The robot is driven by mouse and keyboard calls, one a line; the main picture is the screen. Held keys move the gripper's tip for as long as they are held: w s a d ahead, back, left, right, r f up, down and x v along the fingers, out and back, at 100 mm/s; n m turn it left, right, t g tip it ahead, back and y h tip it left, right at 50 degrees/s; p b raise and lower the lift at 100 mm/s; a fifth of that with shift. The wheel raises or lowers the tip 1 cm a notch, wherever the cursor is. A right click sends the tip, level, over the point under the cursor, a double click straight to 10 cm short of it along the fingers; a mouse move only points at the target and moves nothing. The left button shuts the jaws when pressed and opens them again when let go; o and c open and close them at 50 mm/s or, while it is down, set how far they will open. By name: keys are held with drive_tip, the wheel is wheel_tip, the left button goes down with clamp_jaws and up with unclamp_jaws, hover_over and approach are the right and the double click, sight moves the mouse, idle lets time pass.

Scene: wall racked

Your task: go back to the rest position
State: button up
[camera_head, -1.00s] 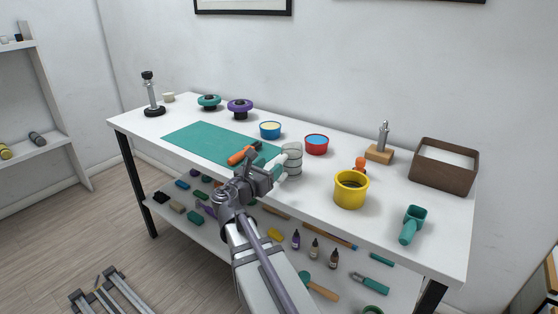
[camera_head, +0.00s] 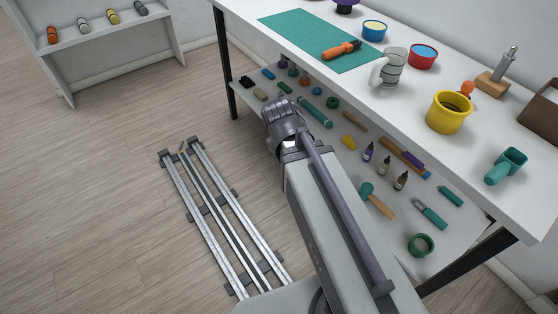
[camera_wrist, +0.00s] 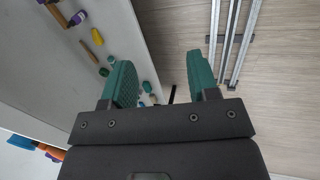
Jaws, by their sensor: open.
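In the wrist view my gripper (camera_wrist: 160,64) is open, its two green finger pads spread wide with nothing between them. It points down past the shelf edge, with floor beyond. In the head view my arm is folded in front of the table, its wrist low beside the lower shelf; the fingers cannot be made out there.
The lower shelf (camera_head: 318,135) holds bottles, a mallet (camera_head: 377,199) and several small items close to my wrist.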

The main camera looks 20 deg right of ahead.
drive_tip(key=a+m+y, duration=0.1)
drive_tip(key=s+a+y, duration=0.1)
drive_tip(key=a, duration=0.1)
drive_tip(key=a+m+y, duration=0.1)
drive_tip(key=a, duration=0.1)
drive_tip(key=shift+s+f+m+g, duration=0.3)
drive_tip(key=shift+r, duration=0.15)
wheel_tip(320, 180, up, 16)
drive_tip(key=p, duration=1.6)
drive_tip(key=shift+r+p, duration=0.2)
drive_tip(key=shift+p, duration=0.15)
